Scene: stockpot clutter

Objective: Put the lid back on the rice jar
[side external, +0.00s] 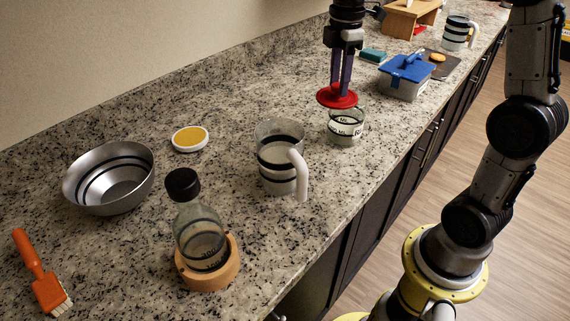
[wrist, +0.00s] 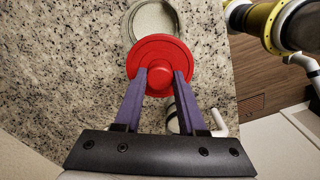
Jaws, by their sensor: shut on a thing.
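My gripper (side external: 342,78) is shut on the red lid (side external: 337,98) by its knob and holds it level in the air. The lid also shows between the fingers in the wrist view (wrist: 160,58). The rice jar (side external: 346,128) is a short clear glass jar with dark lettering, standing open on the counter just below and to the right of the lid. In the wrist view, the jar's round rim (wrist: 137,12) shows beyond the lid, which covers part of it. The lid is apart from the jar and off to one side of it.
A clear measuring jug (side external: 279,160) with a white handle stands left of the jar. A blue-lidded box (side external: 404,78) is behind right. A bottle (side external: 198,225) in a wooden ring, a steel bowl (side external: 108,178) and a yellow-topped dish (side external: 189,138) stand farther left. The counter edge is at right.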

